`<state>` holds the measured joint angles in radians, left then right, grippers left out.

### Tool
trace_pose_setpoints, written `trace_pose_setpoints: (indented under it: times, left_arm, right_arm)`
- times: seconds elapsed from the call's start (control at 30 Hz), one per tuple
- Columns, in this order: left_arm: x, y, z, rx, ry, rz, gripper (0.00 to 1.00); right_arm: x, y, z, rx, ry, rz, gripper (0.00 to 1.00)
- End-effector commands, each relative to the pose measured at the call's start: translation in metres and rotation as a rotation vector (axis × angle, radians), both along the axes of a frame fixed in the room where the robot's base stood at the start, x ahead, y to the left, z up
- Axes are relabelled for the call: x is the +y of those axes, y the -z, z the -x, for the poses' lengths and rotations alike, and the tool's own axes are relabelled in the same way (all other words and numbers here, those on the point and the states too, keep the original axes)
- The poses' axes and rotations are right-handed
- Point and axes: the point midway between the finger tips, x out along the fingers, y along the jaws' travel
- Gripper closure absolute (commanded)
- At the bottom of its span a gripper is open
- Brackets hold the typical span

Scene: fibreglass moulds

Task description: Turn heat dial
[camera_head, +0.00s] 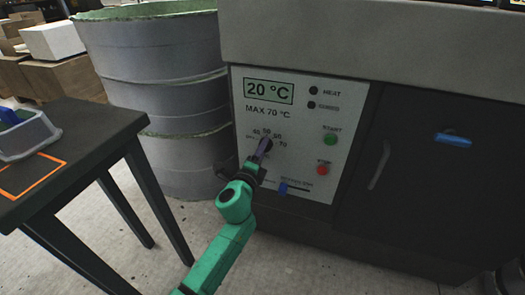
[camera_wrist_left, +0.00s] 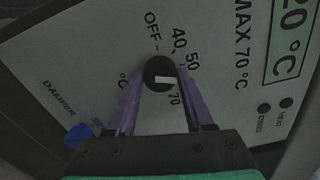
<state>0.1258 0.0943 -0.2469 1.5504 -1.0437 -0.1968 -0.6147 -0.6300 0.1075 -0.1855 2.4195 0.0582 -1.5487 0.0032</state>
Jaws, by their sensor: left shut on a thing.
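The heat dial is a round black knob on the white control panel (camera_head: 345,120), mostly covered by my gripper in the head view. In the left wrist view the dial (camera_wrist_left: 158,70) sits between the purple fingers of my left gripper (camera_wrist_left: 160,84), which is shut on it. In the head view the left gripper (camera_head: 262,150) reaches the dial from below. The display (camera_head: 269,91) reads 20 °C, above "MAX 70 °C". My right gripper is out of view.
A green start button (camera_head: 330,138) and red stop button (camera_head: 323,169) lie right of the dial. A blue slider (camera_head: 283,187) is below. A grey drum (camera_head: 160,90) stands left of the cabinet, and a dark table (camera_head: 90,130) is at the left.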

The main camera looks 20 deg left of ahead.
Motion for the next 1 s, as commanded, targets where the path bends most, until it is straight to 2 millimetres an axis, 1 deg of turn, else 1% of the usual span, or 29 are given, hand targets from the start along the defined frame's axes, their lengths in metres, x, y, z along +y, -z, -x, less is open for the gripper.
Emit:
trace_pose_setpoints:
  times: [0.2, 0.4, 0.63, 1.0]
  left_arm:
    - [-0.0005, 0.0004, 0.0, -0.01, 0.002, -0.165, 1.0]
    - [-0.0007, 0.0006, 0.0001, -0.016, 0.002, -0.262, 1.0]
    - [-0.0007, 0.0009, 0.0002, -0.019, 0.003, -0.314, 1.0]
    - [-0.0008, 0.0011, 0.0003, -0.019, 0.003, -0.321, 1.0]
  right_arm:
    - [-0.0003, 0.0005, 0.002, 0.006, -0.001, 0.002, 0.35]
    - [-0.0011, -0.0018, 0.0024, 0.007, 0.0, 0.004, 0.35]
    - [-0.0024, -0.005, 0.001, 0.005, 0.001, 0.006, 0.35]
    - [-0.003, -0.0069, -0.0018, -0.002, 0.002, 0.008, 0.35]
